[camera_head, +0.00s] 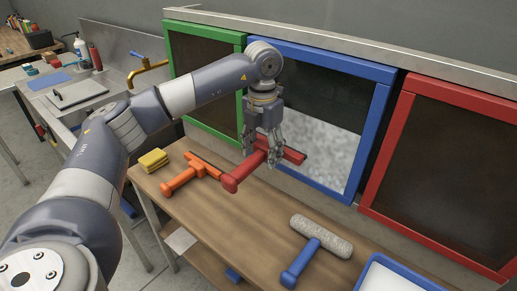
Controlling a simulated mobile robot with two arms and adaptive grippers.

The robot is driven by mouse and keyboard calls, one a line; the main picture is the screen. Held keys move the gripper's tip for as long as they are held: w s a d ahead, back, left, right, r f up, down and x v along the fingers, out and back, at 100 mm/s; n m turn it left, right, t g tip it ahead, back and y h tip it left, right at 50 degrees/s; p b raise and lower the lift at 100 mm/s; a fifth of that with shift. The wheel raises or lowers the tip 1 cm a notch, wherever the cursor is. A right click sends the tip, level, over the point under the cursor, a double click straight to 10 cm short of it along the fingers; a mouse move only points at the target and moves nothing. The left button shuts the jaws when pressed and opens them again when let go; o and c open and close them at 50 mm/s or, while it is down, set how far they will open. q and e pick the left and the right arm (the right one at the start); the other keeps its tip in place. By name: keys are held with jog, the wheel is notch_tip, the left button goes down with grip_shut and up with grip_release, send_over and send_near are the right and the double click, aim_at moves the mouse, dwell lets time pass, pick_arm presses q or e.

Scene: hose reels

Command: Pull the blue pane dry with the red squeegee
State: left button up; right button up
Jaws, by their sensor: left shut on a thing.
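The blue pane (325,134) stands upright at the back of the bench in a blue frame (378,122). Its lower part looks whitish and mottled, and its upper part is dark and clear. My left gripper (261,158) points down in front of the blue pane's left side. It is shut on the red squeegee (240,173), holding it above the bench with the handle toward the lower left. The squeegee's head (293,156) lies close to the whitish part; I cannot tell whether it touches. My right gripper is not in view.
A green-framed pane (205,80) stands left and a red-framed pane (435,165) right. On the wooden bench (225,222) are an orange squeegee (188,175), a yellow sponge (152,160), a blue-handled roller (318,245) and a blue-rimmed tray (385,272). The bench's middle is clear. A brass tap (150,68) stands left.

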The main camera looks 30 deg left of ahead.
pick_arm(q)
notch_tip(320, 180, down, 6)
jog(key=b, duration=0.3)
jog(key=shift+f, duration=0.25)
dwell(0.3)
jog(key=s, duration=0.5)
jog(key=shift+a+f+b, duration=0.25)
jog(key=shift+b, duration=0.05)
jog(key=shift+s, duration=0.1)
dwell(0.4)
